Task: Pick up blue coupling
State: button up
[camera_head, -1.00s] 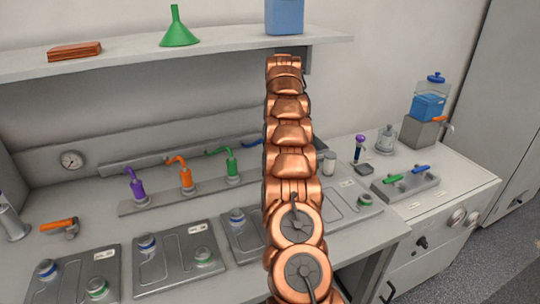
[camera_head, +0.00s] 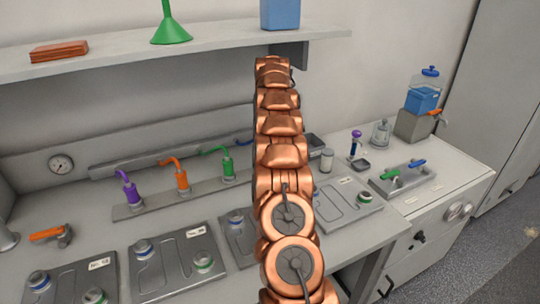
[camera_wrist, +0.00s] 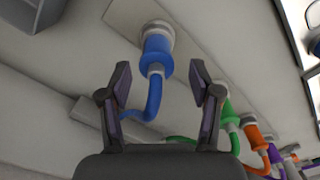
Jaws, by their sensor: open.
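The blue coupling (camera_wrist: 156,58) stands in a grey socket in the wrist view, with a blue hose curving from it. My gripper (camera_wrist: 160,80) is open and empty in the wrist view. Its two fingers are on either side of the coupling's lower part and hose in the picture; I cannot tell how far apart in depth they are. In the head view my arm hides the coupling, and only a bit of blue hose (camera_head: 243,142) shows to the left of the arm. The gripper itself is not visible there.
Green (camera_head: 228,164), orange (camera_head: 182,179) and purple (camera_head: 130,190) couplings stand in a row on a grey strip left of my arm. Several metal plates with round terminals lie in front. A shelf (camera_head: 110,62) with a green funnel and a blue container runs above.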

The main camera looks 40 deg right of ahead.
jog(key=shift+d+f+p, duration=0.15)
jog(key=shift+f+p, duration=1.05)
jog(key=shift+f, duration=1.45)
grip_shut()
